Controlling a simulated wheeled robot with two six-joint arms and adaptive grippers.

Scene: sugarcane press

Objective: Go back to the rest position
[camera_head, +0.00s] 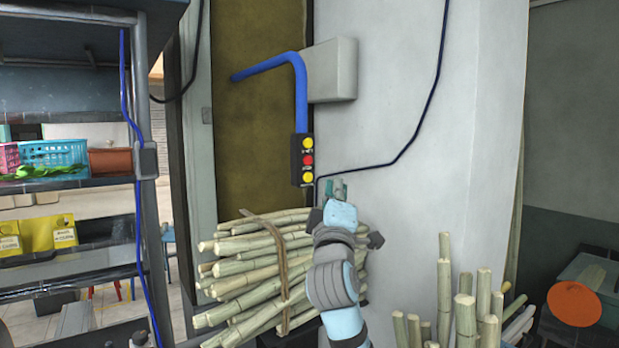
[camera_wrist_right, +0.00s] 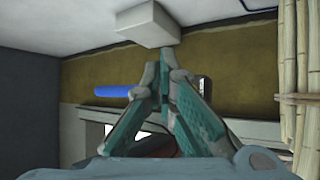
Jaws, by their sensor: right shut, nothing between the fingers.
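My right gripper (camera_head: 336,186) is in the middle of the head view, in front of the pale wall and just right of and below a control box (camera_head: 307,160) with yellow and red buttons. In the right wrist view the gripper's two teal-padded fingers (camera_wrist_right: 168,72) are closed together at the tips with nothing between them. The control box hangs at the end of a blue pipe (camera_head: 300,95), and the gap between it and the gripper is hard to judge. My left gripper is not in either view.
A tied bundle of cane (camera_head: 255,265) lies beside and behind my right arm. More cane stalks (camera_head: 466,318) stand upright at lower right. A shelf (camera_head: 75,190) with a blue basket (camera_head: 52,156) is at left. A grey box (camera_head: 333,70) is on the wall.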

